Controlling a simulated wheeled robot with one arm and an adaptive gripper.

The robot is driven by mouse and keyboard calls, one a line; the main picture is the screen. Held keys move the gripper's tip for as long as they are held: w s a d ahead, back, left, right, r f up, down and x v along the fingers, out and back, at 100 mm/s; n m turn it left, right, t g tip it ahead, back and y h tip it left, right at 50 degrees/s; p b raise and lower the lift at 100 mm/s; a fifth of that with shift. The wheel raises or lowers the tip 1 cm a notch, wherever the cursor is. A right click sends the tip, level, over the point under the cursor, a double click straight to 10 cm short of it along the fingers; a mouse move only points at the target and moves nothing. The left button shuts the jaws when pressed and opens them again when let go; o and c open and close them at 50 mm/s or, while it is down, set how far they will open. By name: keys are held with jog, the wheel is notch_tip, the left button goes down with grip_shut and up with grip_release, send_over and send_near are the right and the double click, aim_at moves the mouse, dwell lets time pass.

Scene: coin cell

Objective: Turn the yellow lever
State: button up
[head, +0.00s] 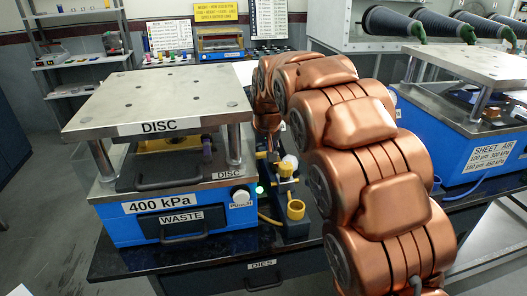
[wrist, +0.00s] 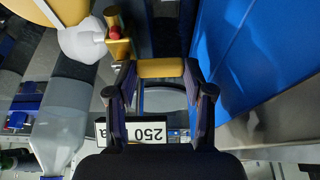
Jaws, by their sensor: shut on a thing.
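In the wrist view the yellow lever (wrist: 160,68) is a short yellow bar lying across between my fingertips. My gripper (wrist: 158,80) is closed on it, with one dark finger at each end. A brass fitting with a red spot (wrist: 117,38) and a white rounded part (wrist: 80,40) sit just left of the lever. In the head view a yellow and white valve assembly (head: 288,167) stands right of the DISC press, beside the end of my copper arm. My gripper is mostly hidden there, and I cannot clearly make out the lever.
The blue DISC press (head: 125,229) stands close on the left, with a 400 kPa label and a WASTE drawer. A yellow ring-shaped holder (head: 295,209) is in front of the valve. A second blue press (head: 470,150) stands right.

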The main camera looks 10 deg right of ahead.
jog(key=o, duration=1.2)
jog(key=shift+c, duration=0.2)
